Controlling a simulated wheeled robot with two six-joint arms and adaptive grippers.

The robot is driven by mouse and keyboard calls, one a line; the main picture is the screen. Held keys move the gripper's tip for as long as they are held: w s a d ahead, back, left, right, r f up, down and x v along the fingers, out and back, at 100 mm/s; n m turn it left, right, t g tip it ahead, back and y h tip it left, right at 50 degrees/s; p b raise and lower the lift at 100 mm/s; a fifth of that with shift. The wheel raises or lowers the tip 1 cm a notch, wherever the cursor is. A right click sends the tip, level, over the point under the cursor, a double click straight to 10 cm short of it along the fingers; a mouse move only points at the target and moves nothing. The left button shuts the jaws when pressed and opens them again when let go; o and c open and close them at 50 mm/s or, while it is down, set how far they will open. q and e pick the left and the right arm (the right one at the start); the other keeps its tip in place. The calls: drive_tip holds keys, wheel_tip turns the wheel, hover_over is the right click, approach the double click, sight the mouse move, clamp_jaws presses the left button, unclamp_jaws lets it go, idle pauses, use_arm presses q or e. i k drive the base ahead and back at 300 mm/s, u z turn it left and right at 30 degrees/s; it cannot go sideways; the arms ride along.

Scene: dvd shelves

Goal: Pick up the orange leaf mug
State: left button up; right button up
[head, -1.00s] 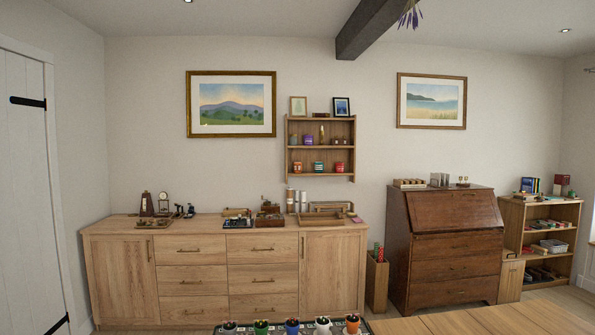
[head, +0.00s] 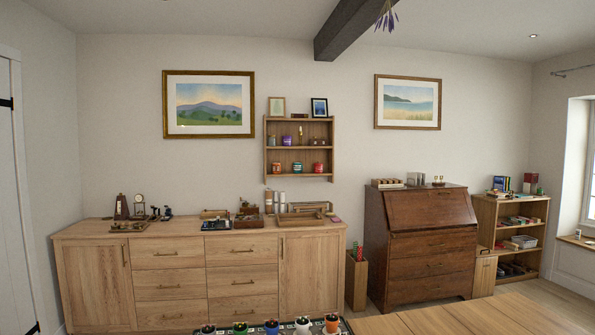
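Neither of my grippers shows in the head view. A small orange mug-like vessel (head: 276,168) stands on the lower level of the wooden wall shelf (head: 299,179), beside a teal-banded one (head: 297,167) and a red one (head: 318,168). Another orange cup or pot (head: 332,325) with a dark top stands at the bottom edge, at the right end of a row of several coloured ones. A leaf pattern is too small to make out on either, so I cannot tell which is the orange leaf mug.
A long wooden sideboard (head: 168,281) stands below the shelf with models and boxes on top. A dark wooden bureau (head: 432,241) and a low bookcase (head: 522,208) stand to the right. A wooden tabletop (head: 450,318) fills the near right foreground.

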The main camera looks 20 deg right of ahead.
sight(276, 167)
drive_tip(key=u, duration=0.9)
drive_tip(key=i, duration=2.75)
drive_tip(key=z, duration=0.95)
drive_tip(key=i, duration=2.75)
drive_tip(key=z, duration=2.95)
drive_tip(key=i, duration=0.45)
drive_tip(key=u, duration=0.05)
